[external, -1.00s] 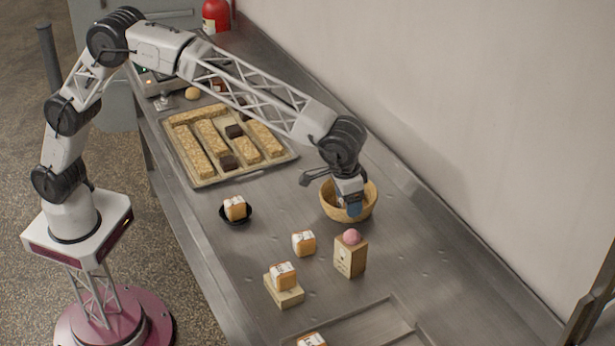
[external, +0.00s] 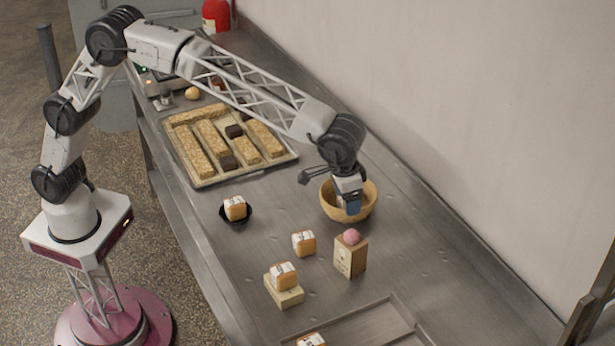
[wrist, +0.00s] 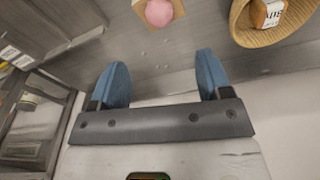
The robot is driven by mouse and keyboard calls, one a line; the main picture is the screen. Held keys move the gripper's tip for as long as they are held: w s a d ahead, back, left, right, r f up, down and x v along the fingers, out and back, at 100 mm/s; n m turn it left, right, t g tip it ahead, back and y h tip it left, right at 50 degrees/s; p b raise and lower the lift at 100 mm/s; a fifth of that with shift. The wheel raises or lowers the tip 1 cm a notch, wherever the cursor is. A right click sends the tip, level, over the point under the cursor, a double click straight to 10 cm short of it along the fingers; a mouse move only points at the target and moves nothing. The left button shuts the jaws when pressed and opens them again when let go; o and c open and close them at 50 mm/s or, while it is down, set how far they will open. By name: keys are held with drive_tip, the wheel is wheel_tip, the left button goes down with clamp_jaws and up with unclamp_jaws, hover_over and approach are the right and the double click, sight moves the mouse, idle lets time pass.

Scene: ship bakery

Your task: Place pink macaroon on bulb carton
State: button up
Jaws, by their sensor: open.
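The pink macaroon (external: 351,236) rests on top of the upright tan bulb carton (external: 350,258), right of the middle of the counter in the external view. In the wrist view the macaroon (wrist: 158,12) shows at the top edge, with a corner of the carton (wrist: 178,8) around it. My gripper (external: 351,206) is above the counter by the wicker bowl, behind the carton and apart from it. In the wrist view its two blue fingers (wrist: 158,82) are spread, with nothing between them.
The wicker bowl (external: 329,207) holds a wrapped item (wrist: 268,14). Several wrapped cakes stand nearby, one on a small block (external: 287,294), one in a black dish (external: 248,218). A tray of bars (external: 202,180) lies farther back. A wall runs along the right.

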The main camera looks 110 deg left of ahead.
drive_tip(key=s+a+r+m, duration=0.1)
drive_tip(key=s+r, duration=0.3)
drive_tip(key=s, duration=0.8)
drive_tip(key=s+r+m, duration=0.1)
drive_tip(key=s+r, duration=0.3)
drive_tip(key=s, duration=0.7)
drive_tip(key=s+a+r+m, duration=0.15)
drive_tip(key=s+r, duration=0.25)
drive_tip(key=s, duration=0.8)
drive_tip(key=s+f+m, duration=0.2)
drive_tip(key=s+f, duration=0.3)
drive_tip(key=s, duration=1.2)
drive_tip(key=s+f+m+t+h, duration=0.1)
drive_tip(key=s+f, duration=0.4)
drive_tip(key=s, duration=1.3)
drive_tip(key=shift+s+a+m, duration=0.25)
drive_tip(key=shift+m, duration=0.1)
drive_tip(key=shift+f, duration=0.1)
